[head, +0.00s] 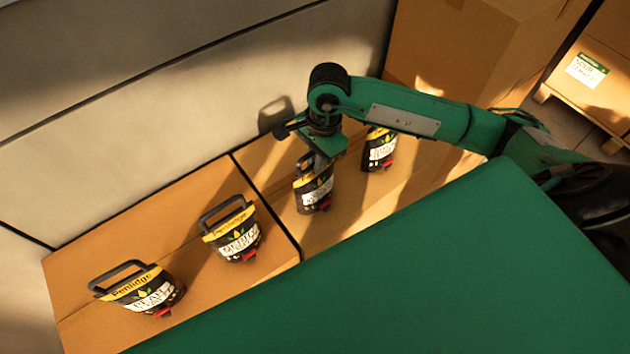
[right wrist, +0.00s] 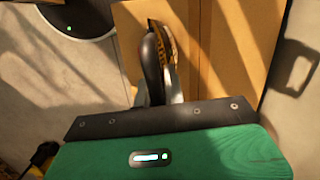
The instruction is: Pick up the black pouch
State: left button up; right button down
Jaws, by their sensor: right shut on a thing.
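A black pouch (head: 315,190) with a yellow band, white label, red cap and dark handle stands on a cardboard box below my right gripper (head: 318,160). Its top is partly hidden by the gripper. In the right wrist view, my right gripper (right wrist: 158,88) is shut on the dark handle of this black pouch (right wrist: 165,40). I cannot tell whether the pouch's base touches the box. Similar black pouches stand to the left (head: 235,230), further left (head: 145,290) and behind to the right (head: 381,150). My left gripper is not in view.
The pouches stand on two adjoining cardboard boxes (head: 150,225) against a pale panel wall (head: 120,120). A tall carton (head: 470,45) stands at the back right. Another labelled carton (head: 600,75) sits on a pallet at far right.

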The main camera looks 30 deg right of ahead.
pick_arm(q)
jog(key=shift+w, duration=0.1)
pick_arm(e)
jog(key=shift+w+r, duration=0.1)
jog(key=shift+r, duration=0.05)
